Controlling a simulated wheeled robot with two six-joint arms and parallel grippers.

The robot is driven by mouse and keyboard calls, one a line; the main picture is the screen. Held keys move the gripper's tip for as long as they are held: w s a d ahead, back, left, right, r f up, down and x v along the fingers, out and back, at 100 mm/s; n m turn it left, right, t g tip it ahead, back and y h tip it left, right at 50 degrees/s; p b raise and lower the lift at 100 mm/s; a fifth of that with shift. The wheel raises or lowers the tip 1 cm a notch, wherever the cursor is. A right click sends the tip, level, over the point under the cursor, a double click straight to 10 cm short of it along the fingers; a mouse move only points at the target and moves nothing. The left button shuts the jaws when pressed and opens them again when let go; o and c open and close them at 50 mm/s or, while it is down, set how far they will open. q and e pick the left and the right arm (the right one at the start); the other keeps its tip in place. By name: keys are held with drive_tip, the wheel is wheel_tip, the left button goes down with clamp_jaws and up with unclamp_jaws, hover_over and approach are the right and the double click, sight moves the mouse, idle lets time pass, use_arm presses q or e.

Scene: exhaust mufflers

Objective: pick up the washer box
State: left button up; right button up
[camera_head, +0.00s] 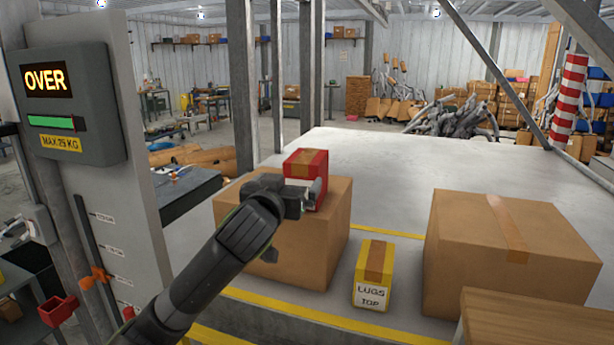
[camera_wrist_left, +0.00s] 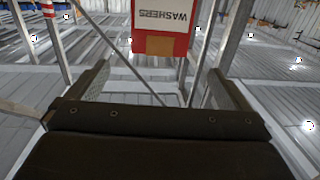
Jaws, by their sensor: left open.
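The washer box is a small red carton (camera_head: 305,160) with a brown tape strip. In the head view it stands on top of a large brown cardboard box (camera_head: 310,240). My left arm reaches in from the left, and my left gripper (camera_head: 312,191) is at the near side of the red carton, covering part of its lower front. In the left wrist view the carton (camera_wrist_left: 163,42) shows a white label reading WASHERS, upside down. It appears between the lines of my two spread fingers (camera_wrist_left: 160,85), with gaps on both sides. I cannot tell how deep it sits between them. My right gripper is not in view.
A yellow box marked LUGS TOP (camera_head: 374,275) stands right of the brown box. Another large cardboard box (camera_head: 510,250) stands at the right. A panel reading OVER (camera_head: 70,105) is at the left. Metal posts (camera_head: 240,85) rise behind. The pale platform behind (camera_head: 400,165) is clear.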

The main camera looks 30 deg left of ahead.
use_arm(q)
drive_tip(key=p, duration=0.3)
approach(305, 158)
drive_tip(key=x, duration=0.4)
drive_tip(key=shift+w+f, duration=0.15)
drive_tip(key=shift+f, duration=0.25)
drive_tip(key=shift+w+a+f, duration=0.15)
drive_tip(key=shift+w+a, duration=0.05)
drive_tip(key=shift+w, duration=0.25)
drive_tip(key=shift+w+a+r+p, duration=0.1)
drive_tip(key=shift+w+r+p, duration=0.15)
drive_tip(key=shift+p, duration=0.35)
drive_tip(key=p+x, duration=0.2)
drive_tip(key=x, duration=0.1)
drive_tip(key=shift+r, duration=0.1)
drive_tip(key=shift+p+x, duration=0.5)
drive_tip(key=shift+x, duration=0.35)
drive_tip(key=c, duration=1.7)
